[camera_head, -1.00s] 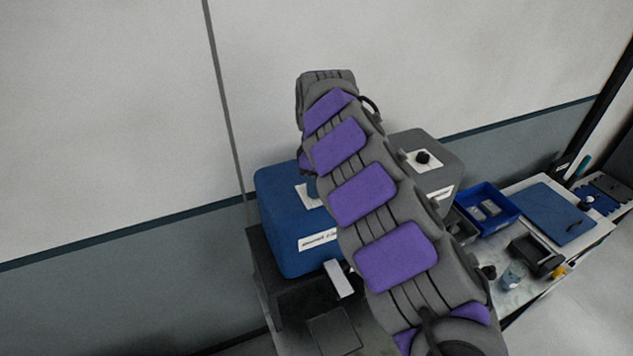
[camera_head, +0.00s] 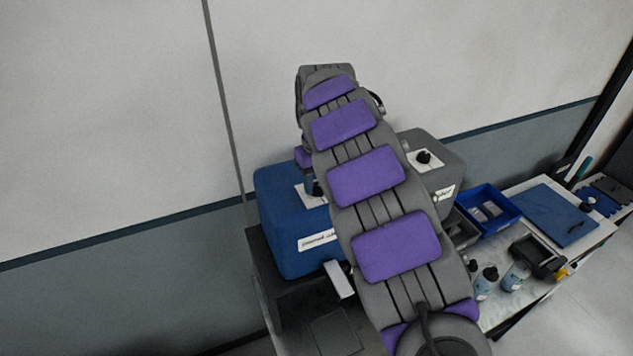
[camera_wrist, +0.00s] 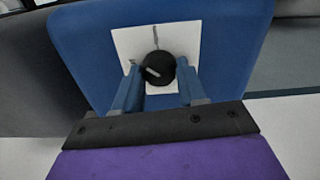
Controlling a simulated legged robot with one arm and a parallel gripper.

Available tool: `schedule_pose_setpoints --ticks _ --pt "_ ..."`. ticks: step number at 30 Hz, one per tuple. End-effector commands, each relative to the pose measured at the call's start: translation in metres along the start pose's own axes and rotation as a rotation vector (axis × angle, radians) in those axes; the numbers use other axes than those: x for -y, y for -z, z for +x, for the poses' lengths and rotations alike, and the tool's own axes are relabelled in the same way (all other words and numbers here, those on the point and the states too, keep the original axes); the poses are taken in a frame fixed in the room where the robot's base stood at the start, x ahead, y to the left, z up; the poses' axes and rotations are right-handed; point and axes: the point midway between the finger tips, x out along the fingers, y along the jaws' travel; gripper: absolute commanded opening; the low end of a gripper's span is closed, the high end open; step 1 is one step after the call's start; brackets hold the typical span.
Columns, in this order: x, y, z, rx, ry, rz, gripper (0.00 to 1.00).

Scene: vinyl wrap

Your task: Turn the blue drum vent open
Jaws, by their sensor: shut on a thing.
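The blue drum (camera_head: 283,222) stands on a dark stand, partly hidden behind my arm in the head view. Its blue top (camera_wrist: 85,45) fills much of the wrist view. A white plate (camera_wrist: 185,35) on it bears a black round vent knob (camera_wrist: 158,66) with a short pale pointer line, slanted toward the plate's left side. Small marks show at the plate's top and left edges. My gripper (camera_wrist: 158,74) has its blue fingers on either side of the knob, shut on it. In the head view my arm hides most of the gripper.
A grey drum (camera_head: 440,160) with its own black knob stands just right of the blue one. Further right, a bench holds a blue bin (camera_head: 487,212), a blue board (camera_head: 556,214), a black tray and several bottles. A wall is close behind.

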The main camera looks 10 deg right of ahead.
Motion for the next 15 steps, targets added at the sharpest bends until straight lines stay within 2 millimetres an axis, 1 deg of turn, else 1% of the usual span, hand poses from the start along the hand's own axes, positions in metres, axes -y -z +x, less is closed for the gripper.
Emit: schedule_pose_setpoints --ticks 15 --pt "0.0011 -0.0002 0.0001 0.002 0.002 0.486 0.10"
